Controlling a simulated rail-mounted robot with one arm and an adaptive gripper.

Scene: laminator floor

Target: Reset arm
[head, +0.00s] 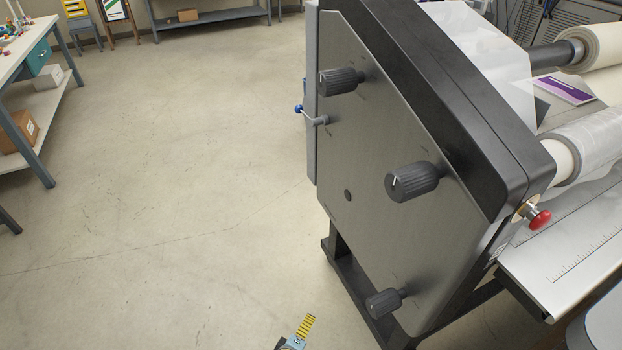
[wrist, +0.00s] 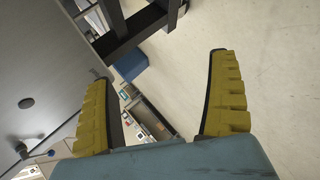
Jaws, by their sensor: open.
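My gripper (wrist: 162,100) shows in the wrist view with its two yellow ribbed fingers spread wide apart. It is open, and nothing is between the fingertips. In the head view only a small part of my gripper (head: 308,328) shows at the bottom edge, low and to the left of the laminator (head: 375,150). The laminator has a grey side panel with several black knobs, a blue-tipped lever at its left edge and a red button at its right. In the wrist view the grey side panel (wrist: 50,60) fills the left side, apart from the fingers.
A workbench (head: 40,50) with a box below stands at the left. A low shelf (head: 210,15) stands at the back. Rolls of film (head: 590,150) and a ruled table (head: 560,270) are at the right. The floor (head: 170,170) left of the laminator is clear.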

